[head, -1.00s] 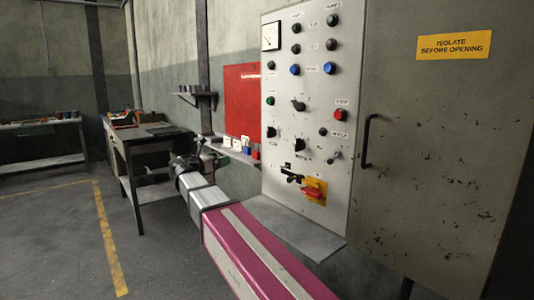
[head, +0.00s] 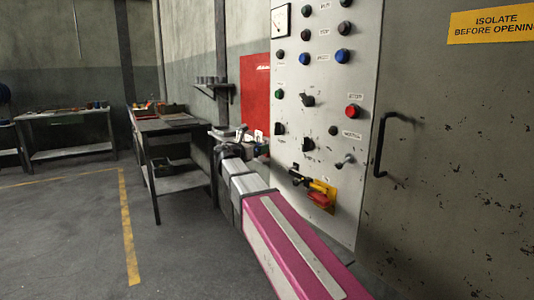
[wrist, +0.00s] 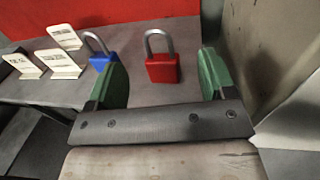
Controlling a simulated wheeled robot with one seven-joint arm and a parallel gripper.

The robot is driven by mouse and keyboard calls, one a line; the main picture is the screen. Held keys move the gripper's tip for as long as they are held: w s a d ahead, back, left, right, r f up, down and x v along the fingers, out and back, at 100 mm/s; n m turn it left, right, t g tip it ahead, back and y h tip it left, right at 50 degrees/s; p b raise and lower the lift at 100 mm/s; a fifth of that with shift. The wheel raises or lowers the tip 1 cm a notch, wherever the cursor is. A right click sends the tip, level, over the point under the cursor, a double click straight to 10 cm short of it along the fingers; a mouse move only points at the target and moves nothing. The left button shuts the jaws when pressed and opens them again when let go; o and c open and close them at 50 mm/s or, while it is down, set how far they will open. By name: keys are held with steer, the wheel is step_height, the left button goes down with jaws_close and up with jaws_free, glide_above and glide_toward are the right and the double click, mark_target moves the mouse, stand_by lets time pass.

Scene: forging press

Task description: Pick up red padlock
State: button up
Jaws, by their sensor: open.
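The red padlock (wrist: 163,69), with a grey shackle, stands upright on a grey shelf (wrist: 150,95) in the wrist view. My gripper (wrist: 162,80) is open. Its green fingers are left and right of the red padlock in the picture, with clear gaps on both sides and nothing held. How far the fingertips are from the padlock in depth is hard to tell. In the head view my gripper (head: 230,132) is at the shelf beside the control panel and hides most of what stands there.
A blue padlock (wrist: 101,60) stands left of the red one, close to my left finger. Several white tags (wrist: 58,63) stand further left. A red board (wrist: 110,30) is behind. The control panel (head: 325,120) and cabinet are right of my arm.

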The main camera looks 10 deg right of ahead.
steer(key=shift+x, duration=2.7)
steer(key=shift+r, duration=0.15)
steer(key=c, duration=1)
